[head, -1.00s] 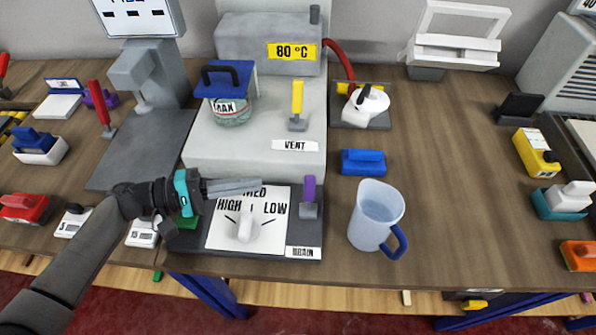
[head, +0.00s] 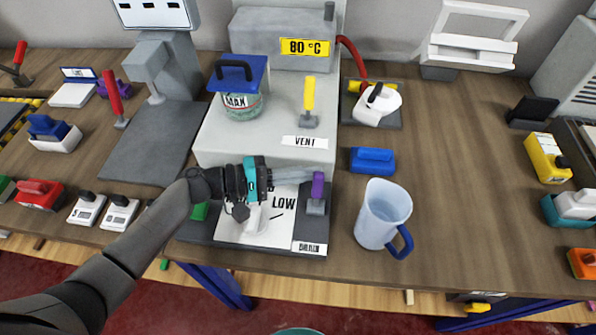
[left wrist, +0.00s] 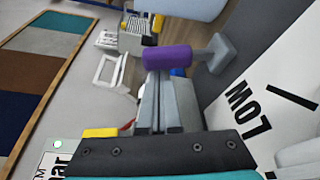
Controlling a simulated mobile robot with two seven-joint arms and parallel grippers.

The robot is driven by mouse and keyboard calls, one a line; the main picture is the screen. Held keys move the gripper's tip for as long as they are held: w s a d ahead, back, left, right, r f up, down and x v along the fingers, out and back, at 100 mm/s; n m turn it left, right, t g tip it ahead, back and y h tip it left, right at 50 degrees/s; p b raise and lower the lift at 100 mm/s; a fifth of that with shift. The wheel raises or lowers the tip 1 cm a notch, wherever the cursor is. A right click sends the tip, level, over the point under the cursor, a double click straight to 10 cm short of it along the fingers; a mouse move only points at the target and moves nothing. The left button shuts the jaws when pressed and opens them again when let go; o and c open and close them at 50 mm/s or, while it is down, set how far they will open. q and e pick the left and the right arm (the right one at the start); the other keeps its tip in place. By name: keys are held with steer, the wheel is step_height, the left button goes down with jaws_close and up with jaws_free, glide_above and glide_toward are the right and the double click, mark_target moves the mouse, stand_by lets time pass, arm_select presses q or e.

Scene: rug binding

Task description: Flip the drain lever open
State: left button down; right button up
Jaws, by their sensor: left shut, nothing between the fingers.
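The drain lever, with a purple handle (head: 318,186) on a grey block, stands upright on the right side of the dial panel, above the DRAIN label (head: 310,247). My left gripper (head: 310,176) is shut and empty, its fingers pointing right with the tips at the purple handle. In the left wrist view the handle (left wrist: 167,57) lies across the fingertips, touching or nearly touching them; I cannot tell which. The arm covers part of the panel. The fingers of my right gripper do not show.
A white dial (head: 254,222) is below the gripper. A blue-grey mug (head: 383,213) stands close to the right of the lever. A blue block (head: 372,160) and the yellow VENT lever (head: 309,95) are behind.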

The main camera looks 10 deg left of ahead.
mark_target(314, 184)
arm_select(q)
steer(key=shift+s+r+p, duration=0.2)
steer(key=shift+s+r, duration=0.1)
steer(key=shift+s, duration=0.25)
steer(key=shift+s+r+p, duration=0.15)
steer(key=shift+s+r, duration=0.1)
steer(key=shift+s, duration=0.85)
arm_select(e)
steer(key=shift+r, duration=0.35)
